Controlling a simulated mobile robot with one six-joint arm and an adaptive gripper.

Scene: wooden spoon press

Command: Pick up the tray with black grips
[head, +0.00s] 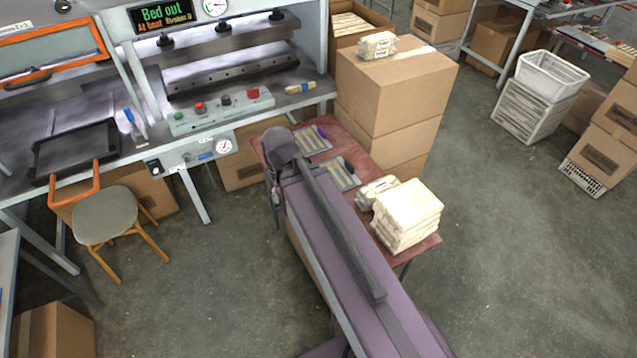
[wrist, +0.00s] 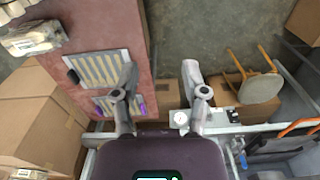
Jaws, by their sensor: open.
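The tray with black grips (head: 340,175) lies on the reddish table, with light wooden strips in it; my arm passes in front of its left end. In the wrist view the tray (wrist: 98,68) shows one black grip at its left end, and my left finger overlaps its right end. A similar tray with purple grips (head: 314,139) lies beside it, nearer the press. My gripper (wrist: 160,75) is open and empty, with its fingers mostly over the floor beyond the table edge. In the head view the fingers are largely hidden by my arm.
The reddish table (head: 425,241) also holds a stack of pale bundles (head: 407,215). Stacked cardboard boxes (head: 395,90) stand behind it. The press control box (head: 222,111) and a stool (head: 106,216) are to the left. Open floor lies to the right.

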